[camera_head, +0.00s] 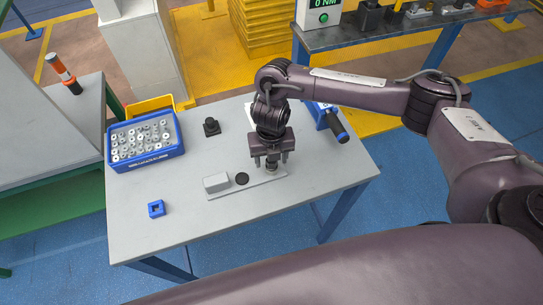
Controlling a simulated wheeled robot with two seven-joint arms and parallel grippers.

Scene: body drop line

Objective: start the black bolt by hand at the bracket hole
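My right gripper (271,162) points straight down over the right end of a flat light-grey bracket plate (225,192) on the grey table. A short dark cylindrical piece, probably the black bolt (271,168), is upright between its fingers at the plate. The fingers look spread to either side of it; whether they touch it is too small to tell. The bracket hole is hidden under this piece and the gripper. The plate also carries a light-grey block (216,183) and a flat black disc (242,179). My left gripper is out of view.
A blue bin (146,158) of metal parts stands at the table's left, with a yellow bin (150,106) behind. A black fixture (211,127), a small blue block (156,209) and a blue-and-black tool (333,123) also lie there. The front table is clear.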

